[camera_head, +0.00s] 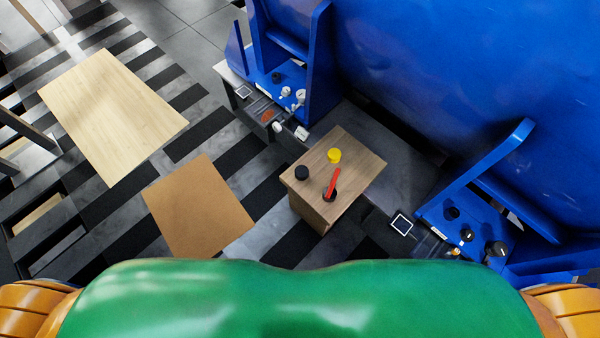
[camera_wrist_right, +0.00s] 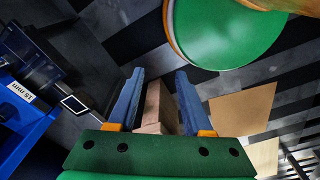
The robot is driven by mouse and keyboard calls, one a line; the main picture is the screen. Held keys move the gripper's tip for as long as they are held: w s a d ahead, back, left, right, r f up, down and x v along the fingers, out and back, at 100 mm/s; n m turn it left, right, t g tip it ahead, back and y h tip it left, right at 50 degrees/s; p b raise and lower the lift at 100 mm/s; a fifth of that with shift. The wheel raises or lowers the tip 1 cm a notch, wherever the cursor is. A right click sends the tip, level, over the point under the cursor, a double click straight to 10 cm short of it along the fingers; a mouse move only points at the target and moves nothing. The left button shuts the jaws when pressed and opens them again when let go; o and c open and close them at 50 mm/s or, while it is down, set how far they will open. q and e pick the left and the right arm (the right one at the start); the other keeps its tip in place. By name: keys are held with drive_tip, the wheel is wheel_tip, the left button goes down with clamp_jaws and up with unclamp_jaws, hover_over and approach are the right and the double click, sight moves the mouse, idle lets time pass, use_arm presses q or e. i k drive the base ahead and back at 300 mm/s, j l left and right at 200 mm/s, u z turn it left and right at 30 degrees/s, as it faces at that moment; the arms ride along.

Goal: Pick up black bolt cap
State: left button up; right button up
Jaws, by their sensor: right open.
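A round black cap (camera_head: 302,172) sits on the left part of the small wooden cabinet top (camera_head: 358,172) in the head view. A yellow cap (camera_head: 334,155) stands on the same top, towards its far side. A red-handled piece (camera_head: 332,181) with a dark round base is near the front edge. My right gripper (camera_wrist_right: 159,76) shows in the right wrist view, its two blue fingers apart and nothing held between them. The side of a wooden box, likely this cabinet, shows beyond the fingers; no cap is visible there. My left gripper is not in view.
A large blue machine body (camera_head: 440,70) fills the upper right, with blue brackets (camera_head: 318,60) carrying knobs. A brown board (camera_head: 198,205) and a pale wooden tabletop (camera_head: 112,117) lie to the left. Striped floor shows between them and the cabinet.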

sight(301, 171)
drive_tip(key=i+j+z, duration=0.4)
drive_tip(key=j, duration=0.15)
drive_tip(key=i+j+z, duration=0.15)
drive_tip(key=j, duration=0.15)
drive_tip(key=j+z, duration=0.2)
drive_tip(key=j, duration=0.15)
drive_tip(key=i+j+z, duration=0.2)
drive_tip(key=j, duration=0.15)
drive_tip(key=k, duration=0.05)
